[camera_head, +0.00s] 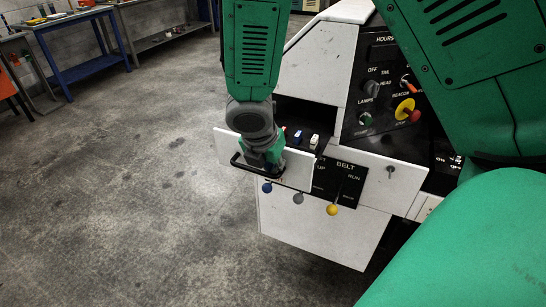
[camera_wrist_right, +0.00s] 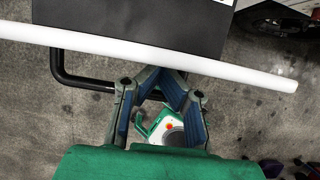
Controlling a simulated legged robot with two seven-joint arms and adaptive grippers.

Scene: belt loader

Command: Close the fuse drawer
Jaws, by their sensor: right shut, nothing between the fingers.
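The fuse drawer (camera_head: 298,172) is out from the front of the white loader console in the head view. Its white front panel carries a black bar handle (camera_head: 238,163). Several small fuses (camera_head: 298,137) show behind the panel. My right gripper (camera_head: 270,168) is shut and empty, at the outer side of the panel by the handle. In the right wrist view the panel's top edge (camera_wrist_right: 220,62) runs just beyond the gripper (camera_wrist_right: 160,85), and the handle (camera_wrist_right: 62,75) is to its left. Whether the fingertips touch the panel is unclear. My left gripper is not in view.
The belt panel (camera_head: 338,182) with blue, grey and yellow knobs is close to the right of the drawer. A red and yellow stop button (camera_head: 407,110) is above it. Open concrete floor lies to the left, with a blue workbench (camera_head: 75,45) far back.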

